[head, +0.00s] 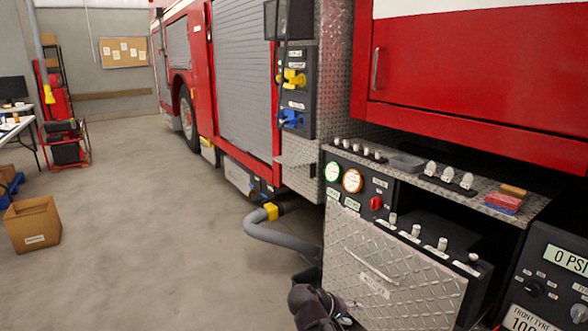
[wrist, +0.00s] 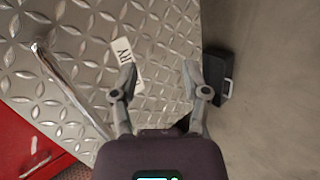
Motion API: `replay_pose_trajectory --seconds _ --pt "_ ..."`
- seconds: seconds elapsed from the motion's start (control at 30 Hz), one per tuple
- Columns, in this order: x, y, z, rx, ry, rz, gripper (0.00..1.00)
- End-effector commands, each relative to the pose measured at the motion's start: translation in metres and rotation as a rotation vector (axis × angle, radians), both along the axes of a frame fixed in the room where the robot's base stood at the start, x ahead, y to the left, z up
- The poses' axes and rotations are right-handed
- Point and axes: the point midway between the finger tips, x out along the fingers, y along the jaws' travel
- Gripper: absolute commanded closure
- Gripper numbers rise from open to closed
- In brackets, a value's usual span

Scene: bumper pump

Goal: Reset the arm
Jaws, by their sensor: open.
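My gripper (wrist: 158,78) is open and empty in the wrist view, its two fingers spread apart. Behind the fingers is a diamond-plate metal panel (wrist: 70,60) with a handle and a partly covered white label (wrist: 128,62). In the head view, part of my dark arm (head: 315,305) shows at the bottom, in front of the lower left of the same panel (head: 400,285). The fingertips cannot be made out in the head view. I cannot tell whether the fingers touch the panel.
A red fire truck (head: 203,75) stands along the middle, with a grey hose (head: 275,238) curving to the floor. A control panel (head: 365,195) with gauges and a shelf with several small knobs stand at right. A cardboard box (head: 32,222) is at left. The floor between is clear.

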Motion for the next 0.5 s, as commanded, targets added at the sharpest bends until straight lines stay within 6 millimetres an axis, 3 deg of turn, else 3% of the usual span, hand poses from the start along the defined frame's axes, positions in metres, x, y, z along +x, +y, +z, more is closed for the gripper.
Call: replay_pose_trajectory --seconds 0.2,0.5 --pt "-0.027 -0.02 -0.036 0.263 0.083 -0.117 0.4" --pt "-0.057 -0.022 -0.065 0.605 0.166 -0.245 0.4"
